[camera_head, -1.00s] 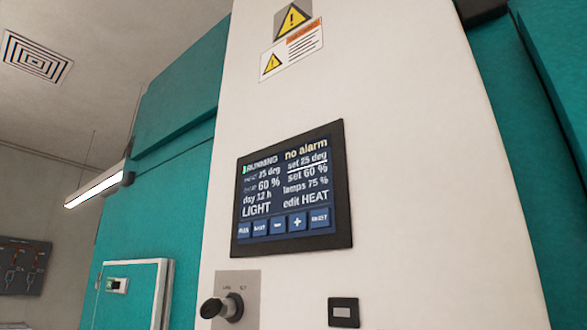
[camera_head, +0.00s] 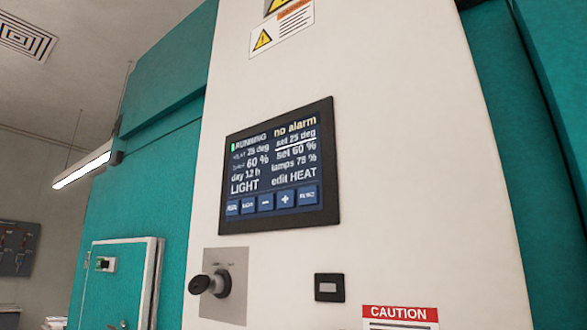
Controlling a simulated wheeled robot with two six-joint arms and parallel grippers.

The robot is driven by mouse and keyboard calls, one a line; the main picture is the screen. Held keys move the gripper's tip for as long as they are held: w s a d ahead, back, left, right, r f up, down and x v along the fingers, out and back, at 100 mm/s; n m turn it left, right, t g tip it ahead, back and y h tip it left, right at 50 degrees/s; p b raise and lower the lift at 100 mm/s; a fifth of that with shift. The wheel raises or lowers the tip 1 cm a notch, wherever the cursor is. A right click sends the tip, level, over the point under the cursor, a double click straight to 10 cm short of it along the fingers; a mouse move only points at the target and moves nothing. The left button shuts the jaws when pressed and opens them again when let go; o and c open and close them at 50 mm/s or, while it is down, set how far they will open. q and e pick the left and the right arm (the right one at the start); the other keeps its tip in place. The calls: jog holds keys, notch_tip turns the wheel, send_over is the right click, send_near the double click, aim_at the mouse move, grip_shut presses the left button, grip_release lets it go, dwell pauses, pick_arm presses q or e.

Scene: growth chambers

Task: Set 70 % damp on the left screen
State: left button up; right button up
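The screen (camera_head: 279,167) is a dark panel with a black frame on a white cabinet front. It reads RUNNING, no alarm, 25 deg and 60 % on the left side, and set 25 deg, set 60 %, lamps 75 % on the right. A white line lies under "set 25 deg", and the lower text reads day 12 h, LIGHT and edit HEAT. A row of blue buttons runs along the bottom, with a minus button (camera_head: 265,202) and a plus button (camera_head: 286,199). Other button labels are too small to read surely. Neither gripper is in view.
A black knob or key switch (camera_head: 209,284) sticks out from a metal plate below the screen. A small black-framed module (camera_head: 329,287) and a red CAUTION label (camera_head: 400,314) are to its right. Teal panels flank the white front, with a small door (camera_head: 118,285) at left.

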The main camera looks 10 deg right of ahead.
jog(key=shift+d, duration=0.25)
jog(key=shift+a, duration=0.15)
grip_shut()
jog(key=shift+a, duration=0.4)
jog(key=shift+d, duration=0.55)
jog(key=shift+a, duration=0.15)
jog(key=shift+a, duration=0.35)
